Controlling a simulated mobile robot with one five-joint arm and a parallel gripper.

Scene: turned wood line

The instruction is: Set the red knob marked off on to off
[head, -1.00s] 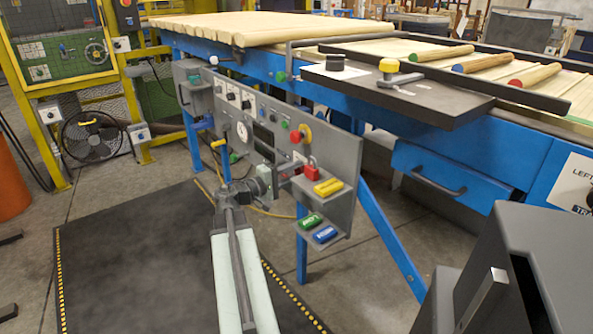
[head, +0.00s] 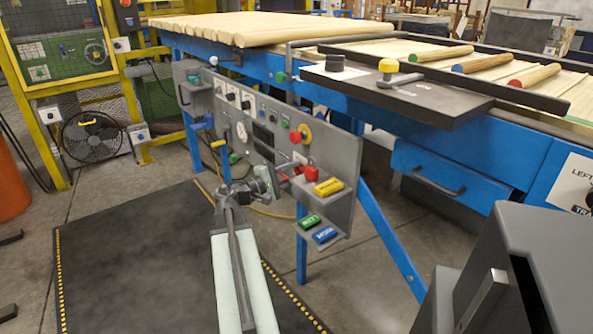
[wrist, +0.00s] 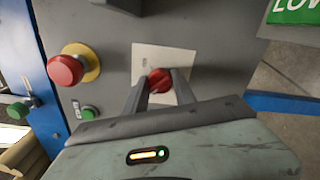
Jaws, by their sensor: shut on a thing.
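The red knob (wrist: 159,82) sits on a white label plate (wrist: 147,57) on the grey control panel in the wrist view. My gripper (wrist: 162,92) is shut on it, one finger on each side. The fingers hide part of the knob, and the marking on the plate is too small to read. In the head view my gripper (head: 277,182) reaches the lower right part of the panel, where a little red of the knob (head: 284,177) shows.
A red mushroom button (wrist: 66,70) on a yellow collar and a green button (wrist: 89,112) are beside the knob.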

